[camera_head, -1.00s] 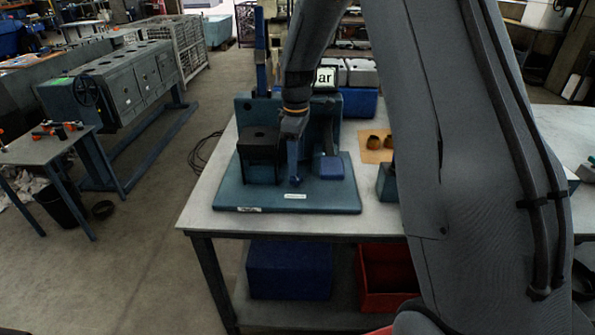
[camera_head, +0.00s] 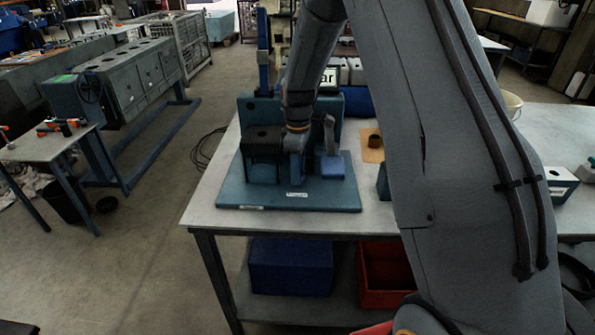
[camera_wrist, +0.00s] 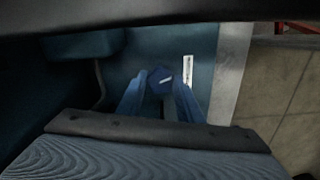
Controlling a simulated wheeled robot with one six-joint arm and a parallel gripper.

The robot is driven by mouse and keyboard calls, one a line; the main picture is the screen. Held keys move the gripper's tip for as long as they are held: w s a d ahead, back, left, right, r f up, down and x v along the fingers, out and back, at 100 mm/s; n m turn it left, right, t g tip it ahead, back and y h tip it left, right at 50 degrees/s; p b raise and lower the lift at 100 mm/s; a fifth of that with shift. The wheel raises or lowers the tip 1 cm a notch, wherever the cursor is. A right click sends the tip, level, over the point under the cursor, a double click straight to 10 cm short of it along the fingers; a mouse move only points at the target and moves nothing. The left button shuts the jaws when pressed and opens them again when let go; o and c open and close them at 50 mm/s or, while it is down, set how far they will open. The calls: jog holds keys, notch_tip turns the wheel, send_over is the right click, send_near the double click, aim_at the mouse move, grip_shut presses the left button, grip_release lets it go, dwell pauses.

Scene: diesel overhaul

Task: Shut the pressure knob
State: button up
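The pressure knob (camera_wrist: 160,80) is a dark blue, faceted knob with a short white mark, seen in the wrist view on the blue panel. My gripper (camera_wrist: 158,88) is over it. Its two blue fingers lie to the left and right of the knob, spread apart; the right fingertip is very near it, and I cannot tell if they touch. In the head view my gripper (camera_head: 296,180) points down over the front middle of the blue base plate (camera_head: 240,195), and the knob is hidden there.
A dark block (camera_head: 262,145) stands left of my gripper. A blue block (camera_head: 333,167) with a grey lever (camera_head: 329,132) stands close on the right. The plate lies on a grey table (camera_head: 200,210). A tan board (camera_head: 371,152) with a brown part is further right.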

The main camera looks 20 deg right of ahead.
jog(key=shift+m+b, duration=0.5)
jog(key=shift+m, duration=1.8)
jog(key=o, duration=1)
jog(key=shift+o, duration=0.2)
notch_tip(320, 180, up, 8)
jog(key=b, duration=0.2)
jog(key=shift+b, duration=0.3)
